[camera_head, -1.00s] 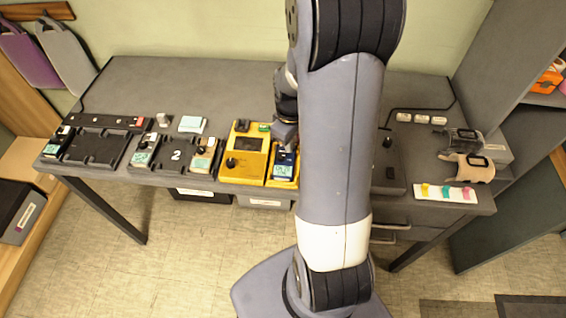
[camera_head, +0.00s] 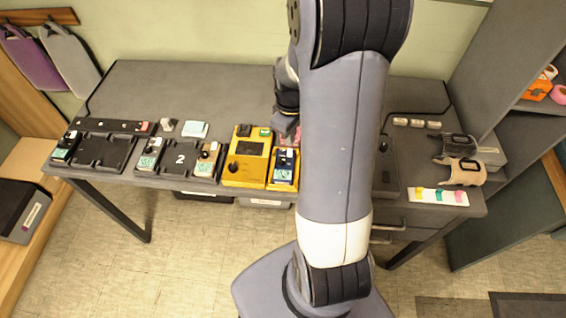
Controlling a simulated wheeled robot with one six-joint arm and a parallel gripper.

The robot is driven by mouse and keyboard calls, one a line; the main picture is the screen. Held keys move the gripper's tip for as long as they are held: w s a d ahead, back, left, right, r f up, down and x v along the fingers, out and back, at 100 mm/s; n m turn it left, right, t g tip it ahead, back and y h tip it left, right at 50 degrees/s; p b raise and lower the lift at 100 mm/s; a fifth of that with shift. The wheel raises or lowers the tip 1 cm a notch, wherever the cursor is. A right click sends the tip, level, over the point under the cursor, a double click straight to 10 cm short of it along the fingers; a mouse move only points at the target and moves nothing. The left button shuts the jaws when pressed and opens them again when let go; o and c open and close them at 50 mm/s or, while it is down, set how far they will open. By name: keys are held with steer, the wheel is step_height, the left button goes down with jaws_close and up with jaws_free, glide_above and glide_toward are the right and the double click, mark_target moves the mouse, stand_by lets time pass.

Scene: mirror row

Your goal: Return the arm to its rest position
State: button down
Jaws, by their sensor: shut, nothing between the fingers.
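My arm rises through the middle of the picture and bends over the grey table (camera_head: 240,92). My gripper (camera_head: 287,132) is partly hidden beside the upper arm link. It is shut and empty, above the table behind a small dark blue device with a pale screen (camera_head: 284,165). That device sits in the right part of a yellow unit (camera_head: 246,170). The gripper looks apart from the device, though its exact height is hard to tell. My arm hides part of the table to the right of the yellow unit.
Black docks (camera_head: 102,150) with small devices stand left of the yellow unit; one is marked 2. A dark box (camera_head: 388,178) is partly behind my arm. Two cuff-like holders (camera_head: 460,170) and a white strip with coloured tabs (camera_head: 438,196) lie at right. The table's back middle is clear.

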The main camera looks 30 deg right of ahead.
steer(key=shift+r+p, duration=0.3)
steer(key=shift+r, duration=0.4)
steer(key=shift+f, duration=0.1)
